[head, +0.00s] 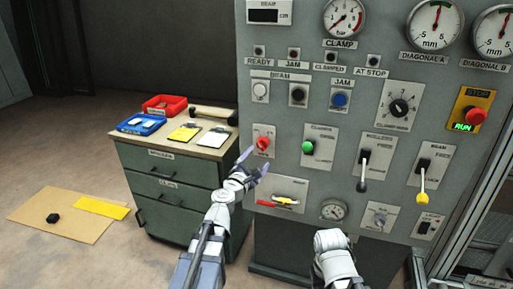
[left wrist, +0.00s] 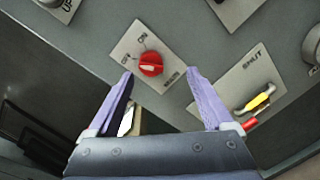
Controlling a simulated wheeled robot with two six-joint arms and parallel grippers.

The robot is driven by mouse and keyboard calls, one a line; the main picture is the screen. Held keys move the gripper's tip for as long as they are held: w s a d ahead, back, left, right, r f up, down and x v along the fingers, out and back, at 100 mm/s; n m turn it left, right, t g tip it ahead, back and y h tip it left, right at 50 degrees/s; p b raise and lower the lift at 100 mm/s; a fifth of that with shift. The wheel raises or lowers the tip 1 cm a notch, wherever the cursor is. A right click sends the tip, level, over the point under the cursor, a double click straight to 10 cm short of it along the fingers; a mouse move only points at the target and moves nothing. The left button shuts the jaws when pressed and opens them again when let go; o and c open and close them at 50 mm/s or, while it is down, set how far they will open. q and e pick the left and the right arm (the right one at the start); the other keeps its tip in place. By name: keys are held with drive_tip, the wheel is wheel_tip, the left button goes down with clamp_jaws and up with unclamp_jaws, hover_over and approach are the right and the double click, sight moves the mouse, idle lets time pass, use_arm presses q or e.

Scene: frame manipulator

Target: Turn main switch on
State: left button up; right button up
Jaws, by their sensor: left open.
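The main switch (head: 263,143) is a red rotary knob on a light plate at the left edge of the grey control panel (head: 315,167). In the left wrist view the knob (left wrist: 151,64) sits beside its OFF and ON markings, with a pale mark on its face. My left gripper (head: 255,162) is open and empty just in front of the panel, slightly below the knob. In the left wrist view the knob appears between the two purple fingertips (left wrist: 159,72), apart from both. Part of my right arm shows low in the head view; its fingers cannot be seen.
A green knob (head: 308,147) and two levers (head: 364,170) stand to the right. A red-and-yellow handle (head: 284,200) is below. A drawer cabinet (head: 175,180) with trays and clipboards stands left of the panel. Floor at left holds a flat board (head: 62,222).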

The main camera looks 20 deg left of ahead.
sight(260, 146)
use_arm(q)
drive_tip(key=shift+n+y, duration=0.4)
drive_tip(key=shift+n, duration=0.2)
drive_tip(key=w, duration=0.5)
drive_tip(key=w+a, duration=0.1)
drive_tip(key=w, duration=0.2)
drive_tip(key=shift+w, duration=0.2)
use_arm(e)
drive_tip(key=shift+w+a+f, duration=0.1)
drive_tip(key=shift+w+f, duration=0.05)
drive_tip(key=shift+w, duration=0.1)
use_arm(q)
drive_tip(key=shift+c, duration=0.3)
